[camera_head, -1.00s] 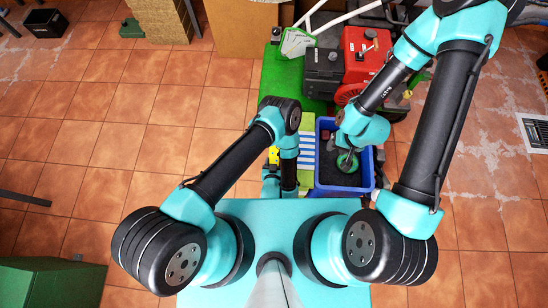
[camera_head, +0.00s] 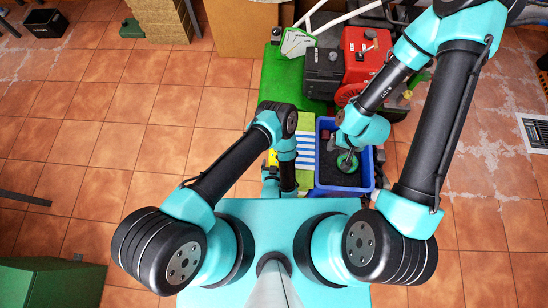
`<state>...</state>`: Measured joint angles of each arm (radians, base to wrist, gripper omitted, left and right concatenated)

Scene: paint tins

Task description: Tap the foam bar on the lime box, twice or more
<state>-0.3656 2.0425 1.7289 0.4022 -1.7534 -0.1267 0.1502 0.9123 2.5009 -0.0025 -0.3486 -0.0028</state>
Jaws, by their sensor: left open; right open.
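I cannot make out a foam bar for certain; a small yellow thing (camera_head: 273,157) shows beside my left forearm. My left gripper (camera_head: 270,186) is low beside the lime box, its fingers mostly hidden by the arm. My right gripper (camera_head: 346,150) is open over the blue crate (camera_head: 345,191), just above a round green thing (camera_head: 346,163). I cannot tell whether they touch.
A red-and-black machine (camera_head: 364,50) stands on a green surface (camera_head: 276,80) beyond the crate. A white-and-green piece (camera_head: 296,43) lies to its left. A cardboard-coloured box (camera_head: 240,28) stands at the back.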

